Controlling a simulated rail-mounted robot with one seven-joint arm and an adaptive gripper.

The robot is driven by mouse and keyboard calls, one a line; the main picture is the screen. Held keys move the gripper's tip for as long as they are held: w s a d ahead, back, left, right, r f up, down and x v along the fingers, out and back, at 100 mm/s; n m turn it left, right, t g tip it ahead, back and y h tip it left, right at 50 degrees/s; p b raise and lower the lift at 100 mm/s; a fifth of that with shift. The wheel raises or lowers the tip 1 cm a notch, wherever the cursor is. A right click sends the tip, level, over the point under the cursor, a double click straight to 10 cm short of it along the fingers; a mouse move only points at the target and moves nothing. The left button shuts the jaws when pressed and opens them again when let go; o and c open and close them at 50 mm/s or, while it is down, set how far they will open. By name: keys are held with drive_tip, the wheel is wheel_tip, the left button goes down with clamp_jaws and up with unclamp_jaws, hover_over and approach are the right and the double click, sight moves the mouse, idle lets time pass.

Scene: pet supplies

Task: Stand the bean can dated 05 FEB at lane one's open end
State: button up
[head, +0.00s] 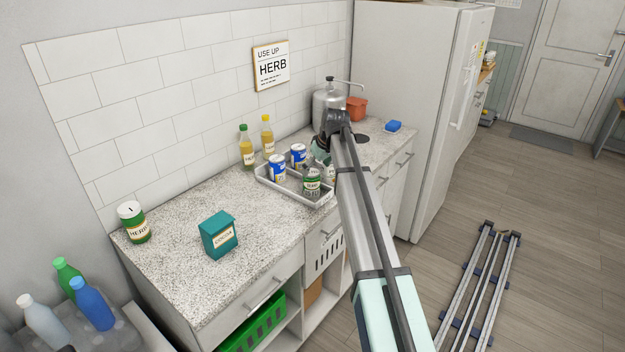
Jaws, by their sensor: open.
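A grey metal tray (264,181) stands on the speckled counter. Two blue-and-white cans, one in front (278,168) and one behind (298,156), stand upright in it. A can with a green and cream label (312,181) stands at its front right. Another can (331,173) beside it is partly hidden by my arm. No dates are readable, so I cannot tell which can is dated 05 FEB. Lane markings cannot be made out.
Two bottles (246,148) stand behind the tray. A green HERB tin (133,223) and a teal box (219,234) stand to the left, with bare counter between.

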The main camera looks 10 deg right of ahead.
drive_tip(key=v, duration=0.4)
drive_tip(key=shift+r+b, duration=0.3)
drive_tip(key=shift+b, duration=0.05)
